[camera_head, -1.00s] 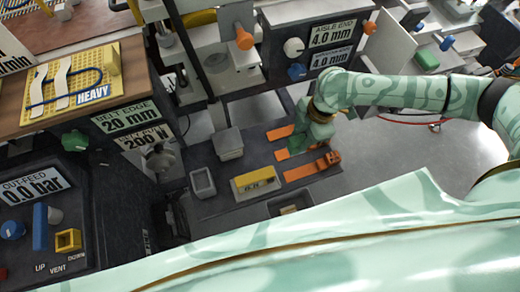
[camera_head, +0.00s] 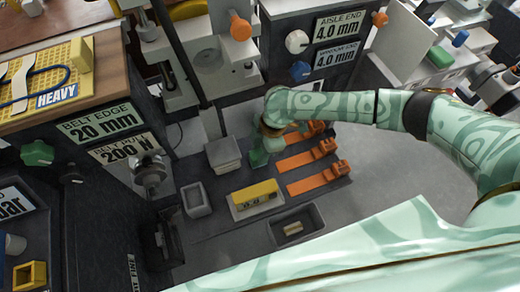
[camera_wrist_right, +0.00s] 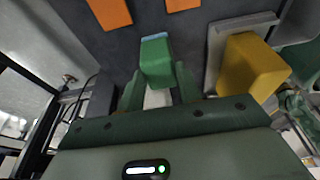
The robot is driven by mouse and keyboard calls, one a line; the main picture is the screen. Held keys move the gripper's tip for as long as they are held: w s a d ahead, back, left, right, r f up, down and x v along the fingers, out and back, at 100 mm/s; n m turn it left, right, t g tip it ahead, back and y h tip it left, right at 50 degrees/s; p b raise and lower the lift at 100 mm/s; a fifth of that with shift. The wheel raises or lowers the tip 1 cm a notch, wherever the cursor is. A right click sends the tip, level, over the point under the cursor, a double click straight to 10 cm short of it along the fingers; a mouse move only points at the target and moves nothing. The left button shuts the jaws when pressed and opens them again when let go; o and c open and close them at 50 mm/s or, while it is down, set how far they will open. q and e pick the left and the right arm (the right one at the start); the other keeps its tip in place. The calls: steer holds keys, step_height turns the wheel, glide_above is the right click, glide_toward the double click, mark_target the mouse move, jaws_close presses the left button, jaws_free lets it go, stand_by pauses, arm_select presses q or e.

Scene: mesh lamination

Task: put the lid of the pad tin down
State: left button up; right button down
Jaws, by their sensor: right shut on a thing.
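My right gripper (camera_head: 258,157) is low over the dark worktop, just right of a square grey box (camera_head: 223,153) with a flat top. In the right wrist view, the fingers (camera_wrist_right: 158,88) are closed on a small green block (camera_wrist_right: 156,60) with a pale blue far edge. A small pale patch shows between the fingers below it. I cannot tell whether the block is part of the tin's lid, nor whether it touches the worktop. No open tin shows clearly; the grey box looks covered. My left gripper is not in view.
Several orange clamps (camera_head: 318,180) lie right of the gripper. A yellow block (camera_head: 254,192) on a pale base, an open grey bin (camera_head: 195,200) and a grey tray (camera_head: 297,226) stand in front. The yellow block also shows in the right wrist view (camera_wrist_right: 252,65).

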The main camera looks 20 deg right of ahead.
steer(key=c, duration=1)
jaws_free()
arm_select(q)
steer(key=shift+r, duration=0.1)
arm_select(e)
steer(key=shift+o, duration=0.2)
steer(key=shift+r, duration=0.1)
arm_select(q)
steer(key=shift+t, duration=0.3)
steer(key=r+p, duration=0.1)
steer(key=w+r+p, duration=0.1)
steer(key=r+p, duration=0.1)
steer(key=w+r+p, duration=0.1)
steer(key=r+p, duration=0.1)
arm_select(e)
steer(key=v, duration=1.2)
steer(key=shift+s, duration=0.15)
